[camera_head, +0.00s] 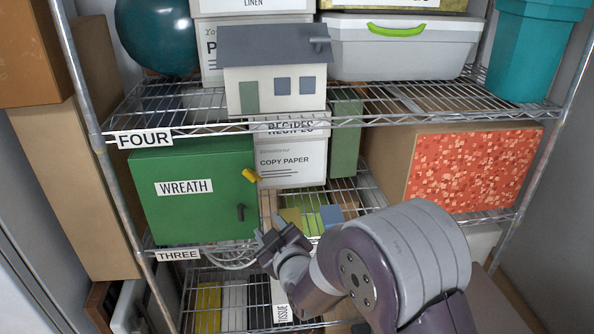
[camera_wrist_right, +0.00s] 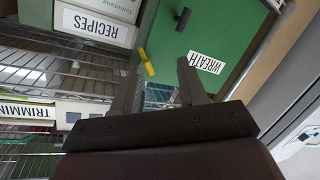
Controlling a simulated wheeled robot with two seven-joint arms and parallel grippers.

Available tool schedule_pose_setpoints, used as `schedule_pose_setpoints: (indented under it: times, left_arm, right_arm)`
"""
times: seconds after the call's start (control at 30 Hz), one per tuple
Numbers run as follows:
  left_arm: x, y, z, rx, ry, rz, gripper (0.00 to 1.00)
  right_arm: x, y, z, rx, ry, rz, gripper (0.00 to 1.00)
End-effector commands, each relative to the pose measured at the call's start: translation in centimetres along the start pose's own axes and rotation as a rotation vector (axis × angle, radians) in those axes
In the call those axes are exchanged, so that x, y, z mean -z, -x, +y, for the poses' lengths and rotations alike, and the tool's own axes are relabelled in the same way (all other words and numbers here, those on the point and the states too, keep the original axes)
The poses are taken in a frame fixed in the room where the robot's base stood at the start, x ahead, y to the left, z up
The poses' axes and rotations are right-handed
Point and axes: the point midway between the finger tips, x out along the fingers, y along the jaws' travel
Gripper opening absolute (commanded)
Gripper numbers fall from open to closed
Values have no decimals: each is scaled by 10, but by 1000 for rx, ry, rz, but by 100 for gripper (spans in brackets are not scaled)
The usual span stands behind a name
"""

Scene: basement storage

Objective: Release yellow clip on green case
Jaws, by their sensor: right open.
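The green case (camera_head: 195,222) labelled WREATH stands on shelf THREE, left of centre. It also fills the upper middle of the right wrist view (camera_wrist_right: 215,35). The yellow clip (camera_head: 250,176) sits tilted at the case's right edge, above a black clip (camera_head: 240,212). My right gripper (camera_head: 278,238) is open and empty, below and right of both clips in the head view. In the right wrist view, the yellow clip (camera_wrist_right: 147,62) shows between the finger lines, near the left fingertip and apparently beyond it. The black clip (camera_wrist_right: 182,18) is farther up. My left gripper is not in view.
White COPY PAPER and RECIPES boxes (camera_head: 290,158) stand right of the case. The wire shelf FOUR (camera_head: 410,112) passes above, carrying a small house (camera_head: 273,85) and bins. A red-patterned box (camera_head: 470,168) is at the right. A metal post (camera_head: 125,195) stands left of the case.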

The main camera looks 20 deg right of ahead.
Motion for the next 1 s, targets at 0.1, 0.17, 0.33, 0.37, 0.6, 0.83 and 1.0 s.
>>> schedule_pose_setpoints:
  times: [0.1,0.17,0.33,0.37,0.6,0.83,1.0]
  left_arm:
    - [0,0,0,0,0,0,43]
    - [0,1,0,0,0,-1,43]
    - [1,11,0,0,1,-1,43]
    - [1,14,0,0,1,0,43]
    - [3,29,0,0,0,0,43]
    - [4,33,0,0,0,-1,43]
    - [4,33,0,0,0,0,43]
  right_arm:
    - [28,0,19,-95,86,126,42]
    - [34,-2,23,-113,113,146,42]
    - [40,-32,27,-113,121,143,42]
    - [41,-40,28,-112,121,143,42]
    - [49,-99,33,-111,119,142,42]
    - [51,-122,35,-111,119,142,42]
    - [50,-124,34,-111,119,142,42]
